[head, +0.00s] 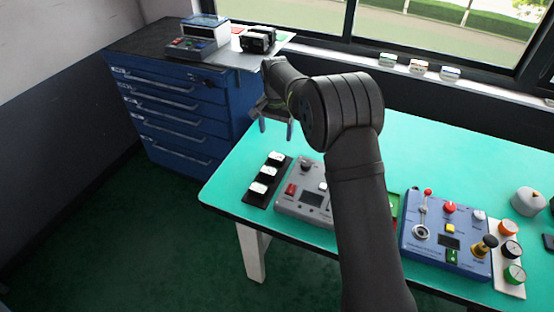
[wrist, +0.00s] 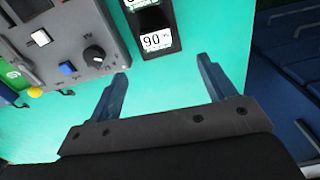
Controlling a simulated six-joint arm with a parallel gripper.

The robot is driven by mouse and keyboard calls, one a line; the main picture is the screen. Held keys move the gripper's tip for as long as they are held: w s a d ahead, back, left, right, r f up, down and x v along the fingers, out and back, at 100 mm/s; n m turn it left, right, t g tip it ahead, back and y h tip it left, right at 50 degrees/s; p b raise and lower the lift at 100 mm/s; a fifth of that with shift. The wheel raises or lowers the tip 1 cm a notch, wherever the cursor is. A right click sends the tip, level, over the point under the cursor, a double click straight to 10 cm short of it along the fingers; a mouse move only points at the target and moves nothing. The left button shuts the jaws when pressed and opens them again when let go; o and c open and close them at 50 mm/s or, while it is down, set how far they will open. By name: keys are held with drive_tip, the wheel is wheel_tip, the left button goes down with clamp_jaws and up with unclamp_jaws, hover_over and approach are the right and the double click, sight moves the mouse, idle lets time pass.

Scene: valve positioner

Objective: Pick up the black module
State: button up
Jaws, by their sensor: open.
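A black boxy object (head: 257,41) with pale parts sits on top of the blue cabinet at the back left, beyond my gripper. A black strip (head: 279,174) with three white-topped pieces lies on the teal table, left of the grey device. I cannot tell for sure which of these is the black module. In the wrist view, the strip (wrist: 152,21) shows at the top with a white label reading 90. My gripper (head: 274,128) is open and empty above the table's far left edge. Its two blue fingers (wrist: 162,68) are wide apart, with bare tabletop between them.
A grey device (head: 312,199) stands right of the strip. A blue control box (head: 445,235) with levers and knobs stands further right. A blue drawer cabinet (head: 185,120) stands beyond the table and carries a small instrument (head: 199,37). Small boxes (head: 418,66) line the windowsill.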

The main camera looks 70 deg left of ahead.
hover_over(276, 156)
drive_tip(key=f, duration=0.5)
drive_tip(key=shift+a+f, duration=0.25)
drive_tip(key=shift+f, duration=0.05)
drive_tip(key=shift+d+f, duration=0.2)
drive_tip(key=shift+f, duration=1.2)
drive_tip(key=shift+d+f, duration=0.2)
drive_tip(key=shift+f, duration=1.15)
drive_tip(key=c, duration=1.1)
drive_tip(key=shift+r, duration=0.15)
